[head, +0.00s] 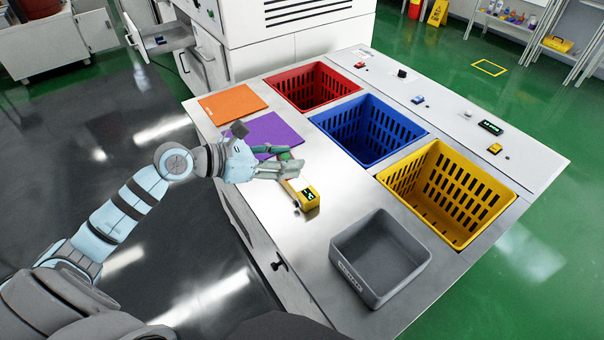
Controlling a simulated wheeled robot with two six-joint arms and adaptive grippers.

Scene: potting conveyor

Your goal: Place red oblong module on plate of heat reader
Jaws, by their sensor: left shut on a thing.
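My left gripper (283,167) is shut just behind and above the yellow heat reader (309,196), which has a dark display with green marks. The thing in its fingers is mostly hidden; a little red and green shows between them, and I take it to be the red oblong module. The pale plate end of the reader lies close under the fingertips and is partly covered by them. I cannot tell whether the held thing touches the plate. My right gripper is not in view.
A purple mat (268,128) and an orange mat (232,103) lie behind the gripper. Red (300,72), blue (350,110) and yellow (420,180) baskets are sunk in the bench to the right. A grey bin (345,268) stands in front. Bare metal surrounds the reader.

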